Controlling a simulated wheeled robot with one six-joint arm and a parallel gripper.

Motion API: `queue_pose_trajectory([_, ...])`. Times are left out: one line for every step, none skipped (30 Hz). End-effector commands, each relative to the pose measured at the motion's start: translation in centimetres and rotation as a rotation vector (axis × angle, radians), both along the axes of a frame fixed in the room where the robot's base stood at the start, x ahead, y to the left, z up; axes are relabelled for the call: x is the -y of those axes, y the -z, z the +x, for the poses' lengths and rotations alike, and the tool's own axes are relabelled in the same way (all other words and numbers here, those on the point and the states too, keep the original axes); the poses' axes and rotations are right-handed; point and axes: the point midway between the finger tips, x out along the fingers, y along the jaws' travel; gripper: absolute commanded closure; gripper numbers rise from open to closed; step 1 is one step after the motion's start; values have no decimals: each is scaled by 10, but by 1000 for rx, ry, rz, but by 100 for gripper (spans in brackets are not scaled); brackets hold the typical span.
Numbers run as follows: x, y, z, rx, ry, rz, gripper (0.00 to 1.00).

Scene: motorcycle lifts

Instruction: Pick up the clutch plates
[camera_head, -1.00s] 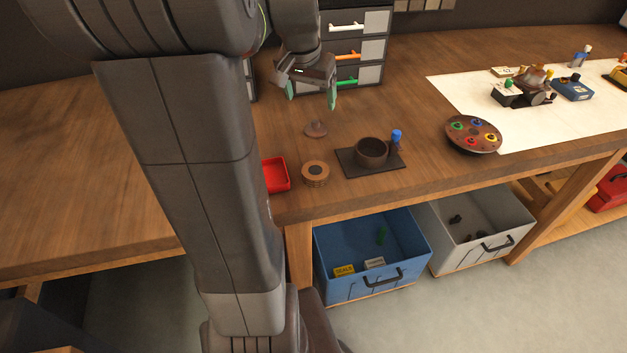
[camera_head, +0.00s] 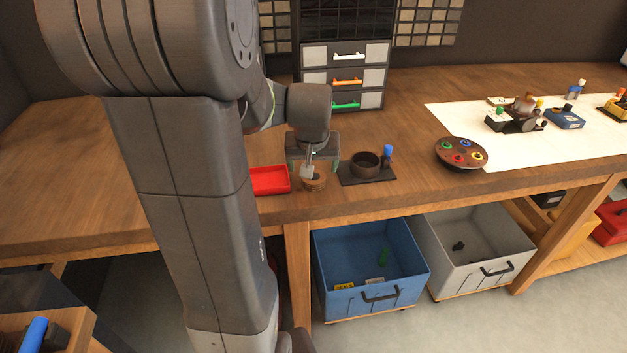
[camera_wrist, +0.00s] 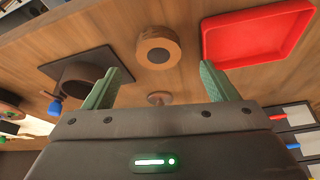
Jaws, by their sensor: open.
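The clutch plates appear to be the small round brown stack with a dark centre (camera_head: 313,184), near the front edge of the bench. In the wrist view the stack (camera_wrist: 157,34) lies beyond the fingertips, roughly centred between them. My gripper (camera_head: 318,168) is just behind and above the stack in the head view, partly hiding it. In the wrist view my gripper (camera_wrist: 162,72) has its two green fingers wide apart with nothing between them at the tips. I cannot tell the exact height of the fingers above the stack.
A red tray (camera_head: 269,180) sits close left of the stack. A dark cup (camera_head: 365,163) on a black plate with a blue-topped peg stands close right. A small brown knobbed piece (camera_wrist: 160,98) lies behind the stack. Drawers (camera_head: 345,75) stand at the back.

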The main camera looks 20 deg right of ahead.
Motion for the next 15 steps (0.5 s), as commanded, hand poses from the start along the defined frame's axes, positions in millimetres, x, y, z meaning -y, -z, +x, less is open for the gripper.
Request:
queue_pose_trajectory([0,4,1,-3,0,1,20])
queue_pose_trajectory([1,6,2,-2,0,1,20])
queue_pose_trajectory([1,7,2,-2,0,1,20])
queue_pose_trajectory([1,8,3,-1,0,0,20])
queue_pose_trajectory([1,9,3,-1,0,0,20])
queue_pose_trajectory([2,11,4,-2,0,1,20])
queue_pose_trajectory([2,14,4,-3,0,1,20])
queue_pose_trajectory([3,17,5,-5,0,2,20])
queue_pose_trajectory([4,21,6,-4,0,2,20])
queue_pose_trajectory([5,25,7,-5,0,3,20])
queue_pose_trajectory([6,29,9,-5,0,3,20])
queue_pose_trajectory([7,34,10,-5,1,3,20])
queue_pose_trajectory([8,37,11,-5,1,3,20])
queue_pose_trajectory([9,41,13,-4,1,2,20])
queue_pose_trajectory([9,45,14,-4,1,3,20])
